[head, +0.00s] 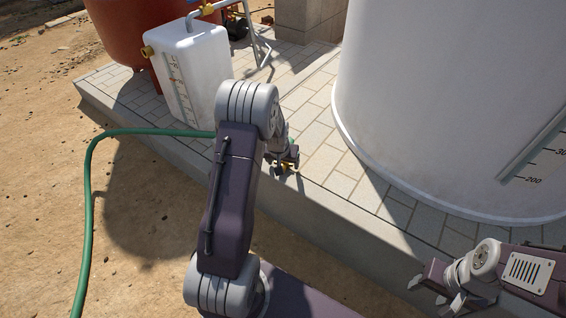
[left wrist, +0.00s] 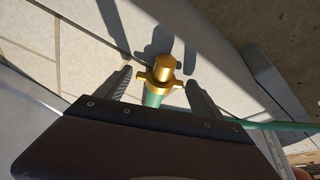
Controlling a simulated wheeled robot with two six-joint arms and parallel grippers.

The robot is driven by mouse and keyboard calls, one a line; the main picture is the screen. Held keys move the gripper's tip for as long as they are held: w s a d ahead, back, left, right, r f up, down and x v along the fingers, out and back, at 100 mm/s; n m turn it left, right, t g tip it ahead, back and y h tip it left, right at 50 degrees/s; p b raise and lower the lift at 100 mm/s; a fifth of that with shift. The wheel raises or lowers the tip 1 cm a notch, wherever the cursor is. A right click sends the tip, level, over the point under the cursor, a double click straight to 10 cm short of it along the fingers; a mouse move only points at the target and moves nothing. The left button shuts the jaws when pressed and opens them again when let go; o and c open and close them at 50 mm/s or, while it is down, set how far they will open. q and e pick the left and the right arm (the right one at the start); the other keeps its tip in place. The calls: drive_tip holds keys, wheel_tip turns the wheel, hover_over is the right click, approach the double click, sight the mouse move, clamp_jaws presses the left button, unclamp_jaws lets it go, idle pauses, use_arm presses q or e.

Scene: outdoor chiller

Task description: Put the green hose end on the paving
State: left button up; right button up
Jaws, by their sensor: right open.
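The green hose (head: 88,210) runs up from the sand at the left and passes behind my left arm towards the paving. Its brass end (left wrist: 163,72) points away from my left wrist, with a short green piece (left wrist: 152,100) behind it. My left gripper (head: 287,163) is at the paving's front edge. In the left wrist view its fingers (left wrist: 158,84) stand apart on both sides of the hose end, with gaps showing. I cannot tell whether the end touches the paving (head: 318,160). My right gripper (head: 432,290) is open and empty at the lower right.
A white tank (head: 190,75) with a brass fitting stands at the back left of the raised paving, beside a red-brown vessel (head: 125,30). A large pale cylinder (head: 430,100) fills the right. Bare paving lies between them. Sandy ground (head: 50,120) lies below the kerb.

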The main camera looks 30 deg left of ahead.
use_arm(q)
drive_tip(key=p+v, duration=0.7)
drive_tip(key=v, duration=0.4)
drive_tip(key=s+d+r+m+g+h, duration=0.2)
drive_tip(key=s+d+r+m+g, duration=0.15)
drive_tip(key=s+d, duration=1.25)
wheel_tip(320, 180, up, 44)
drive_tip(key=s+a+p, duration=0.1)
drive_tip(key=p, duration=4.3)
drive_tip(key=shift+s+a, duration=0.25)
drive_tip(key=shift+r, duration=0.15)
